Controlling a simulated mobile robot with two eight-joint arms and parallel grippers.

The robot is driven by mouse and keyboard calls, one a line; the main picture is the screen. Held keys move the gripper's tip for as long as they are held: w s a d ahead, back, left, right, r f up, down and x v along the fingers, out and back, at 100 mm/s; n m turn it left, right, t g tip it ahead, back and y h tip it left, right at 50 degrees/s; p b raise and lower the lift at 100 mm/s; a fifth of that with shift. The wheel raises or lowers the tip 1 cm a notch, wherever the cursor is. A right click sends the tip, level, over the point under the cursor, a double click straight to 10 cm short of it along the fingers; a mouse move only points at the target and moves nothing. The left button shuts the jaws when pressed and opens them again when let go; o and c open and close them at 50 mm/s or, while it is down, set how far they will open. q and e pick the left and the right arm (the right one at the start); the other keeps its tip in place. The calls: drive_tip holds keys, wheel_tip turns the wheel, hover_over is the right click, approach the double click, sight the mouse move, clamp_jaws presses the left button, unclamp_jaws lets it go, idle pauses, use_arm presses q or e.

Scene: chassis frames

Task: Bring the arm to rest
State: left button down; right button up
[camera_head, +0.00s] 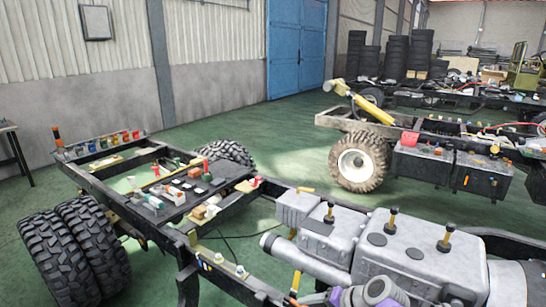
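Neither of my grippers shows in the head view. A grey and purple rounded part (372,293) at the bottom edge, right of centre, looks like a piece of one of my arms. I cannot tell which arm it belongs to. It appears in front of the grey engine block (405,250) of the near chassis; whether it touches it cannot be told. No gripper fingers and no held object are visible.
The near chassis frame (190,238) carries small parts on a dark tray and has large tyres (72,255) at left. A second chassis (455,167) stands behind at right. Green floor (290,135) is clear between them. Stacked tyres (396,58) and a blue door (296,45) are at the back.

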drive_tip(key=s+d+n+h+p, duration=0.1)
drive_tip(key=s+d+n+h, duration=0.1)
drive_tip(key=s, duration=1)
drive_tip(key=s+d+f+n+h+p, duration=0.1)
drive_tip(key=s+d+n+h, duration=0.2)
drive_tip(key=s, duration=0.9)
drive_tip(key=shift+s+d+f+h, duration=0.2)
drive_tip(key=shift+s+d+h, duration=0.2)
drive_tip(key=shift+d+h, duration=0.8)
